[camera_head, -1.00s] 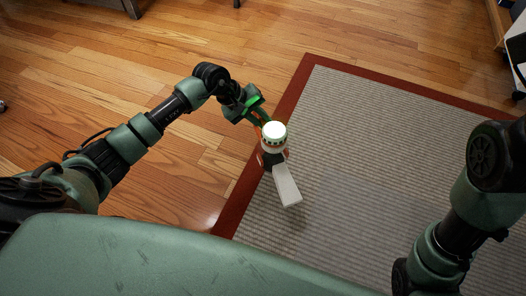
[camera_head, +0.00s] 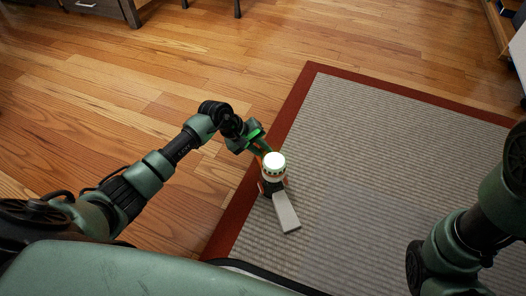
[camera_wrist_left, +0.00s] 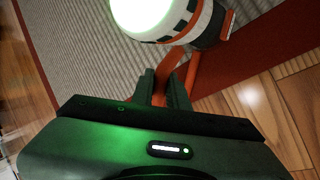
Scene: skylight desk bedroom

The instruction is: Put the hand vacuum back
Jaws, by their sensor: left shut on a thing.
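The hand vacuum (camera_head: 287,212) has a round white top, a dark vented band, orange parts and a long pale grey nozzle. My left gripper (camera_head: 262,146) is shut on its orange handle and holds it over the rug's left border area. In the left wrist view, the vacuum's bright white end and dark band (camera_wrist_left: 205,22) show beyond the fingers (camera_wrist_left: 168,88), which close around the orange handle. The place where the vacuum belongs is not identifiable in these frames. My right arm shows at the right edge, but its gripper is out of view.
A grey woven rug (camera_head: 400,150) with a red-brown border lies below and to the right. The wooden floor (camera_head: 110,120) is clear at left. A dark drawer unit (camera_head: 100,8) stands at the top left. Furniture edges show at the top right.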

